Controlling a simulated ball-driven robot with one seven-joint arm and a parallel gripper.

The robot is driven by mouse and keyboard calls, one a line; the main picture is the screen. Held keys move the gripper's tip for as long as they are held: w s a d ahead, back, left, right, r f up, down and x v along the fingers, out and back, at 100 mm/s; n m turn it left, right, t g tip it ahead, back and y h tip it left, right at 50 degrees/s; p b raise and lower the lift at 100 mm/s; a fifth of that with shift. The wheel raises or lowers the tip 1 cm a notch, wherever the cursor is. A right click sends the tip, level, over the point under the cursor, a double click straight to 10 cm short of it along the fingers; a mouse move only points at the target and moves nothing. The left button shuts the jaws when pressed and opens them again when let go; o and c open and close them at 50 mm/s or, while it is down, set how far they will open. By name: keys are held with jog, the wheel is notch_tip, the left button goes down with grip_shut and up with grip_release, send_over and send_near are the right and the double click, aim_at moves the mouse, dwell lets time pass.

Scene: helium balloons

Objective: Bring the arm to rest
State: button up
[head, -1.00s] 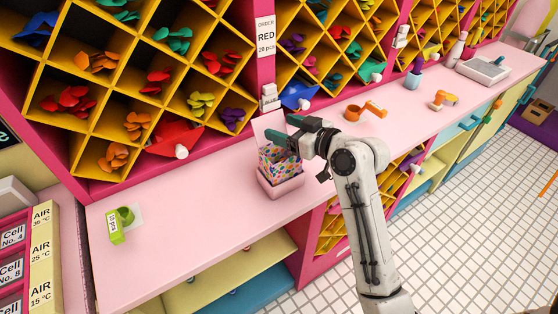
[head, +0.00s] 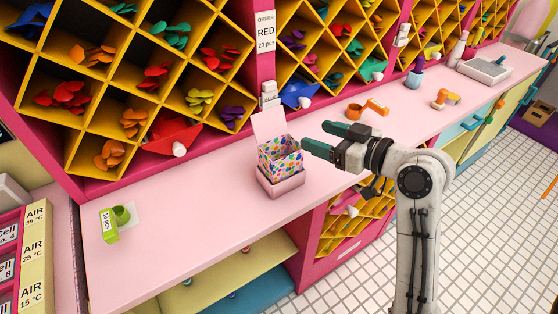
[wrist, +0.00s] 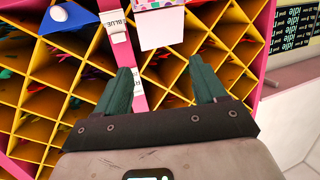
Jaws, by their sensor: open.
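My gripper (head: 322,140) is open and empty in the head view, with its green fingers apart and pointing left. It hangs above the pink counter (head: 215,215), to the right of the patterned box and apart from it. In the wrist view my gripper (wrist: 160,85) shows both green fingers spread with nothing between them. The colourful box (head: 281,158) stands in a pink holder (head: 281,183) on the counter with its pale lid flap (head: 269,124) raised. Part of the box also shows at the top of the wrist view (wrist: 158,4).
Yellow diamond shelves (head: 110,118) with coloured balloons stand behind the counter. A green dispenser labelled 10 pcs (head: 117,222) sits at left. The tiled floor (head: 480,200) at right is clear.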

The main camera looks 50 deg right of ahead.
jog(key=shift+s, duration=0.15)
dwell(0.3)
jog(key=s+a+f+g+y, duration=0.15)
jog(key=a+f+g, duration=0.3)
jog(key=f, duration=0.45)
jog(key=s+a+f+g, duration=0.35)
jog(key=a+f, duration=0.25)
jog(key=f, duration=0.3)
jog(key=s+a+f+g+h, duration=0.1)
jog(key=s+a+f+g, duration=0.1)
jog(key=s+f+g, duration=0.1)
jog(key=s+a+f+g, duration=0.2)
jog(key=s+f+g, duration=0.1)
jog(key=s+f, duration=0.3)
jog(key=shift+s+a+m+g+h, duration=0.3)
jog(key=shift+s+g+h, duration=0.1)
jog(key=shift+s, duration=0.55)
jog(key=shift+f, duration=0.1)
